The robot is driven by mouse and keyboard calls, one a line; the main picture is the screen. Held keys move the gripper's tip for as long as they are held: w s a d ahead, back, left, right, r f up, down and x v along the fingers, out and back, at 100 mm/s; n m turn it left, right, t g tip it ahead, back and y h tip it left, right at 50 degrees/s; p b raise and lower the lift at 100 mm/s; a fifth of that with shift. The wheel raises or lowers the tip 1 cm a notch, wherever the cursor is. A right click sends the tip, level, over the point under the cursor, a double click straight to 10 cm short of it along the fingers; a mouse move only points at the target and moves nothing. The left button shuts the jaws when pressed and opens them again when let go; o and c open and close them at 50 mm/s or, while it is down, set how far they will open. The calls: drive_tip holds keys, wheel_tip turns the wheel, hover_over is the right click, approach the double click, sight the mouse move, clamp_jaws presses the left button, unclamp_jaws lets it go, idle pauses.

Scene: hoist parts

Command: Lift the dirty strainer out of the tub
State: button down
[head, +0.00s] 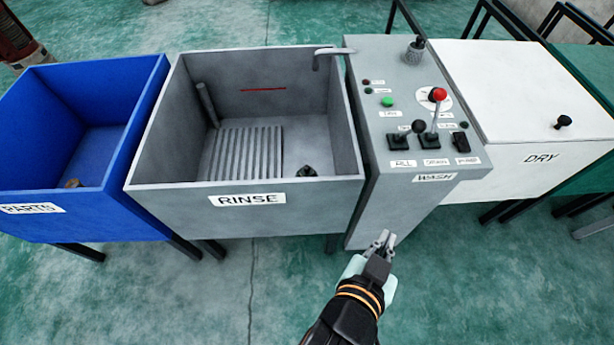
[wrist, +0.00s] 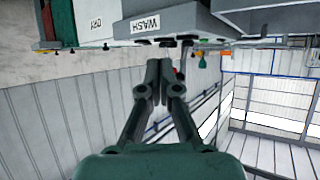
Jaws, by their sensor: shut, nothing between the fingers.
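The grey tub labelled RINSE (head: 245,196) stands open in the head view. A small dark object (head: 307,171) sits inside at the front right, its lower part hidden by the front wall. It may be the strainer, but I cannot tell for sure, nor whether it is dirty. My gripper (head: 384,240) is outside the tub, in front of the control cabinet and to the right of the tub's front. Its fingers are together and empty, also in the wrist view (wrist: 159,68), where the tub's inside does not show.
A ribbed panel (head: 245,152) and a standing pipe (head: 207,104) are in the tub; a spout (head: 331,52) overhangs its right wall. The WASH cabinet (head: 376,185) carries levers and buttons. A blue PARTS bin (head: 134,137) stands left, the white DRY box (head: 500,75) right.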

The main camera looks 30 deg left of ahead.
drive_tip(key=shift+f, duration=0.1)
drive_tip(key=shift+c, duration=1.2)
unclamp_jaws()
